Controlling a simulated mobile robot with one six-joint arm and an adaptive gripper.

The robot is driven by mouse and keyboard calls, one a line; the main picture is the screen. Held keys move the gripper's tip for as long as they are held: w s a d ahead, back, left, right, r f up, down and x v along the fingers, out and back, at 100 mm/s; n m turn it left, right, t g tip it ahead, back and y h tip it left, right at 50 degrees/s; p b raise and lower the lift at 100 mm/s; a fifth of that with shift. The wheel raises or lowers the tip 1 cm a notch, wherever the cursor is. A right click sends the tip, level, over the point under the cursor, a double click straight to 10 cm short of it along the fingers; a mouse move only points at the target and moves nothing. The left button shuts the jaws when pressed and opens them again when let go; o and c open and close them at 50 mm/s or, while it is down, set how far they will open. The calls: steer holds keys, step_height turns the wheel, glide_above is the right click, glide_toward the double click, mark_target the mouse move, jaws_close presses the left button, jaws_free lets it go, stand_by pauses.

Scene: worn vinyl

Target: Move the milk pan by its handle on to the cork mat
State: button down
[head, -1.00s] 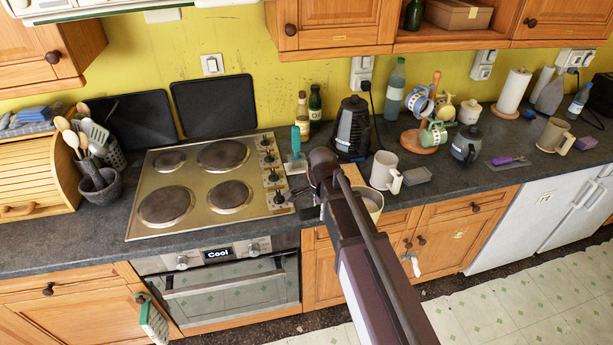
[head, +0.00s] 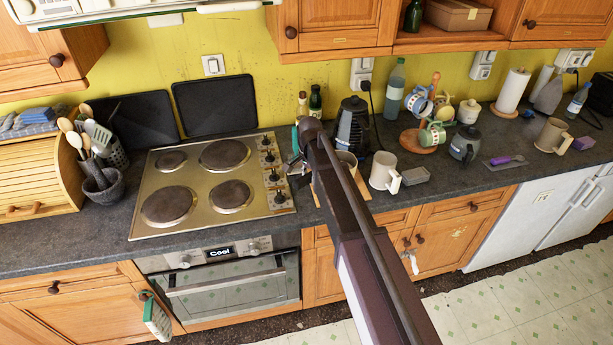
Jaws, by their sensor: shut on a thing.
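The milk pan (head: 347,158), with a pale rim and a greyish inside, shows just right of my arm, over the counter between the stove and the white mug. My arm hides much of its left side and its handle. My gripper (head: 298,166) is left of the arm, near the stove's right edge, shut on the pan, though its fingertips are small and partly hidden. The cork mat (head: 363,187) shows as a tan patch on the counter beside the arm, below the pan in the picture. I cannot tell whether the pan touches it.
The white mug (head: 384,172) stands close to the pan's right. A dark kettle (head: 352,128) and bottles (head: 315,103) stand behind. The stove (head: 205,185) is on the left.

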steer(key=shift+t+h, duration=0.3)
steer(key=shift+t, duration=0.1)
steer(key=shift+s+a, duration=0.1)
steer(key=f+b, duration=0.2)
steer(key=shift+w+f+b, duration=0.2)
steer(key=shift+f+b, duration=0.05)
steer(key=shift+b, duration=0.05)
steer(key=shift+f+b, duration=1.15)
steer(key=shift+s+f+b, duration=0.1)
steer(key=shift+f+b, duration=0.4)
steer(key=shift+b, duration=0.1)
stand_by(1.8)
steer(key=shift+c, duration=1.2)
jaws_free()
